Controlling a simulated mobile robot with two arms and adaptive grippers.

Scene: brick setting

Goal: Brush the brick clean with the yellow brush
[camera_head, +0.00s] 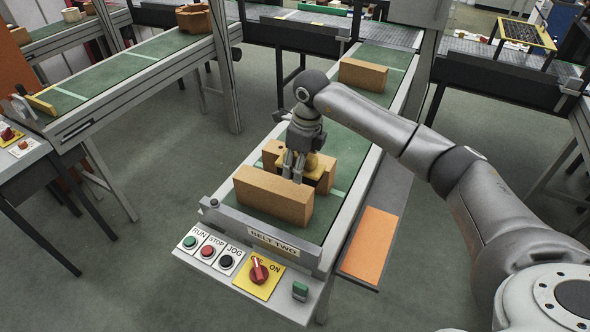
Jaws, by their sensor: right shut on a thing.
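My right gripper (293,172) points down over the near end of the belt marked BELT TWO. It is shut on the yellow brush (316,168), of which only a small yellow part shows beside the fingers. A long tan brick (272,196) stands on the belt just in front of the gripper. Another brick (325,178) shows behind the gripper, partly hidden by it and the brush. I cannot tell whether the brush touches a brick. My left gripper is not in view.
Another brick (363,75) lies farther up the green belt (345,120). A control panel (238,268) with buttons and a red switch is at the belt's near end. An orange pad (370,242) lies on the shelf at its right. A second belt (125,68) runs at the left.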

